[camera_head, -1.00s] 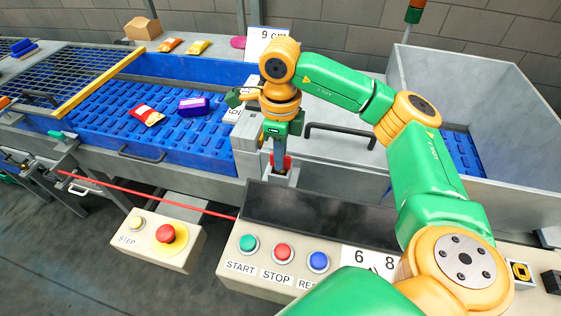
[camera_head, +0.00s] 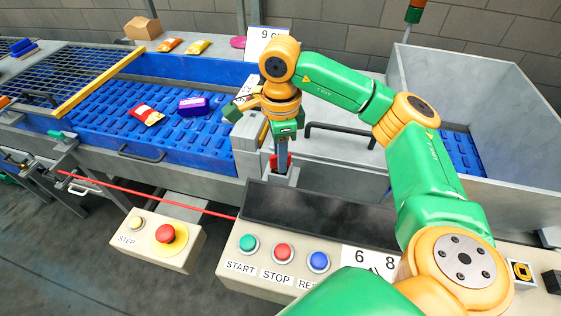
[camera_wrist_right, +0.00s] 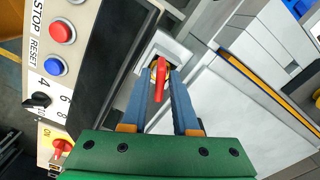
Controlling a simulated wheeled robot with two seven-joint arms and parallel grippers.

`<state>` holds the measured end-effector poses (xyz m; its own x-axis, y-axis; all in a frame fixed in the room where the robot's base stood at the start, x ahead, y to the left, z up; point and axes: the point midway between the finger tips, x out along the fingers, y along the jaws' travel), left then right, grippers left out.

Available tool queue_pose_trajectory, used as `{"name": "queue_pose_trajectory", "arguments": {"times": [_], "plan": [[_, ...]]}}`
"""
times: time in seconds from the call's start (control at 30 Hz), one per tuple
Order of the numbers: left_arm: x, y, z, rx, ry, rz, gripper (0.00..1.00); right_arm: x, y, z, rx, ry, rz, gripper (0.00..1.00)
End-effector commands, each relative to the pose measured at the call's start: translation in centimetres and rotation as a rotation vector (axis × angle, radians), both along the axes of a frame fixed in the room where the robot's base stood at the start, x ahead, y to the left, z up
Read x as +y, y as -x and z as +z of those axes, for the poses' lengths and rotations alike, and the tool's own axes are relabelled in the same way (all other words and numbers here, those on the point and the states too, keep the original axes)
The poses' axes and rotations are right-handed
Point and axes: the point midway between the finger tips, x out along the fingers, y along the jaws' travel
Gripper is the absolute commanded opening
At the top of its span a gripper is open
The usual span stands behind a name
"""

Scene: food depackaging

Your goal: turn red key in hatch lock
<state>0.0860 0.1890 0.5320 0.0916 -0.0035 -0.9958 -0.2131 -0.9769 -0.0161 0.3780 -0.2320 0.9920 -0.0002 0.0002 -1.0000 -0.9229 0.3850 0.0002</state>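The red key (camera_wrist_right: 160,78) stands in the hatch lock (camera_wrist_right: 166,50), a pale square plate. In the head view the key (camera_head: 288,160) is partly hidden behind my finger. My right gripper (camera_wrist_right: 161,76) is pointed down at the lock with one blue-grey finger on each side of the key. Narrow gaps seem to show between the fingers and the key, so it looks open around it; contact at the tips is hard to see. In the head view the right gripper (camera_head: 277,160) stands upright above the lock. My left gripper is not in view.
The control panel (camera_head: 232,262) with START, STOP and RESET buttons lies in front of the lock, and a dark trough (camera_head: 310,215) lies between. A black handle (camera_head: 340,130) is to the right. A blue conveyor (camera_head: 100,110) with packets is to the left.

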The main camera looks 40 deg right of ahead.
Motion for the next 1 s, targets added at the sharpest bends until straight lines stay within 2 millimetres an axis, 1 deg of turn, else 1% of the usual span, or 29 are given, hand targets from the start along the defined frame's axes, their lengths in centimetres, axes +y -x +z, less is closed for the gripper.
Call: {"name": "queue_pose_trajectory", "arguments": {"times": [0.37, 1.0], "plan": [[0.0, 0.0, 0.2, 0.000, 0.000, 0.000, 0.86, 0.0, 0.0, 0.3, 0.000, 0.000, -0.002, 0.40], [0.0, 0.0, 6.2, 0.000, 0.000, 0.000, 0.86, 0.0, 0.0, 7.2, -0.001, -0.001, -0.002, 0.40]]}}
